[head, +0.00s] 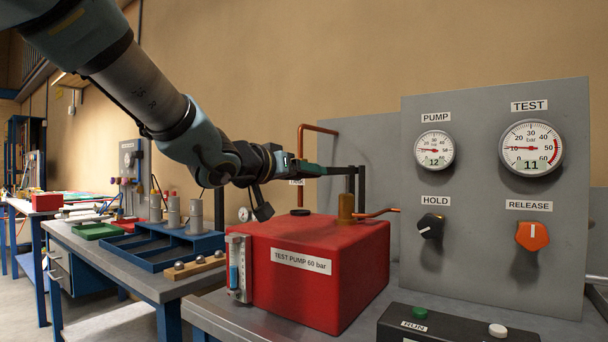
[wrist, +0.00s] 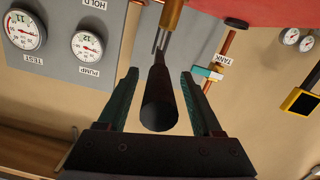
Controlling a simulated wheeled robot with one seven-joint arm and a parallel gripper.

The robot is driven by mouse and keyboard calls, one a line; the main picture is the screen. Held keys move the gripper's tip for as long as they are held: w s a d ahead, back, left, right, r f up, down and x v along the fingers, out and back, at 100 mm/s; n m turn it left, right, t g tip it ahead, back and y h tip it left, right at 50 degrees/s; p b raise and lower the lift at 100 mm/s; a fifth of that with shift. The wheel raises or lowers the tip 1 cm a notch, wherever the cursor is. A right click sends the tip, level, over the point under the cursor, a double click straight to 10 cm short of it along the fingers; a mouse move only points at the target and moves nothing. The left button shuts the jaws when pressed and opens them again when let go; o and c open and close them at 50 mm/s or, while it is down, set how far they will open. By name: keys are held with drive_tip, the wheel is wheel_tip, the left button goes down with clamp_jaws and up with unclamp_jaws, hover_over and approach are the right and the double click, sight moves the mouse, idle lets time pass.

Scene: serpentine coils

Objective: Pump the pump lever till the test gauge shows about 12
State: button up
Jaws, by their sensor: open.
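The test gauge (head: 531,147) on the grey panel reads 11 on its display. The pump gauge (head: 434,150) reads 12. Both also show upside down in the wrist view, the test gauge (wrist: 25,30) and the pump gauge (wrist: 87,46). The red test pump (head: 322,262) stands left of the panel, with a brass cylinder (head: 346,207) on top. My gripper (head: 316,170) is above the pump, and its jaws are open. In the wrist view the dark pump lever (wrist: 159,98) lies between the two fingers, with gaps visible on both sides. The fingers partly hide the lever in the head view.
The hold knob (head: 431,225) and orange release knob (head: 532,236) sit below the gauges. A black control box (head: 455,328) with buttons stands in front. A copper pipe (head: 301,148) rises behind the pump. A blue tray (head: 160,248) lies on the bench at left.

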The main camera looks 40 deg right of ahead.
drive_tip(key=shift+a, duration=0.1)
drive_tip(key=v, duration=1)
drive_tip(key=shift+a+p, duration=0.3)
drive_tip(key=shift+p, duration=0.1)
